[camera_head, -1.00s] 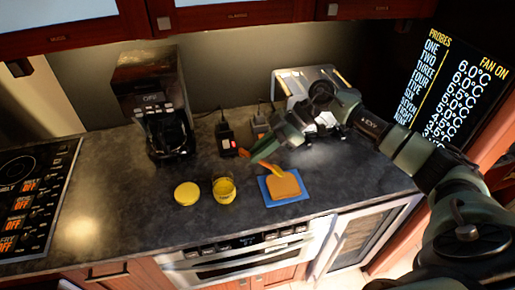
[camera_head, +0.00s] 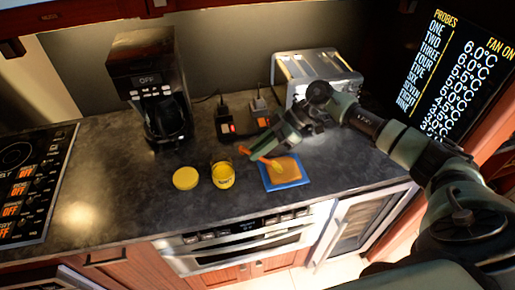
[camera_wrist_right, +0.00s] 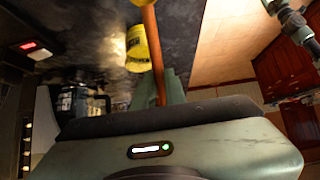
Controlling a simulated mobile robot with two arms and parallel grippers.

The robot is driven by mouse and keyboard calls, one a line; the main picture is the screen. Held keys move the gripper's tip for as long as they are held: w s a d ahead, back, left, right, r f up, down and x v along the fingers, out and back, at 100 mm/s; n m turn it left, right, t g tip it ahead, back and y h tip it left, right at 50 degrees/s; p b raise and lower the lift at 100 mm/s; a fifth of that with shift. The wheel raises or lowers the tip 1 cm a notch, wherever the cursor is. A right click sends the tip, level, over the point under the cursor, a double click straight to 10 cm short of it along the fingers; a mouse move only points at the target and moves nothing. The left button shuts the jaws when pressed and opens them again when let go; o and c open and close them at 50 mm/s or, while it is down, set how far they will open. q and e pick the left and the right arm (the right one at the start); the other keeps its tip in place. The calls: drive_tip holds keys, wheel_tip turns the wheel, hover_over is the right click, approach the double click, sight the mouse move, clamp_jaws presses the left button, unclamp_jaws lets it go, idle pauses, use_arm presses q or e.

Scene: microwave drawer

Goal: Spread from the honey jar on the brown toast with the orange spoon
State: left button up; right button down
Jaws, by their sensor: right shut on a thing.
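The honey jar (camera_head: 223,176) is a small open yellow jar on the dark counter; it also shows in the right wrist view (camera_wrist_right: 137,50). The brown toast (camera_head: 291,177) lies on a blue square board (camera_head: 287,187) to its right. My right gripper (camera_head: 271,148) is shut on the orange spoon (camera_head: 262,154), above the far left part of the toast. The spoon's orange handle (camera_wrist_right: 152,45) runs out ahead in the right wrist view. A yellow patch (camera_head: 278,166) shows over the toast; I cannot tell whether it is on the spoon or on the bread. My left gripper is not in view.
A yellow lid (camera_head: 186,178) lies left of the jar. A coffee maker (camera_head: 150,85) stands at the back left, and a toaster (camera_head: 315,70) at the back right behind my arm. Black plugs (camera_head: 225,118) are by the wall. The counter's front left is clear.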

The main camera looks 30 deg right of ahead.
sight(263, 157)
drive_tip(key=shift+f+b, duration=0.4)
drive_tip(key=shift+f, duration=0.85)
idle(1.2)
drive_tip(key=shift+r, duration=0.1)
drive_tip(key=shift+p, duration=0.5)
drive_tip(key=shift+p, duration=0.3)
idle(0.4)
drive_tip(key=shift+s+d, duration=0.2)
drive_tip(key=shift+d, duration=0.5)
drive_tip(key=shift+s+d, duration=0.15)
drive_tip(key=shift+d, duration=0.55)
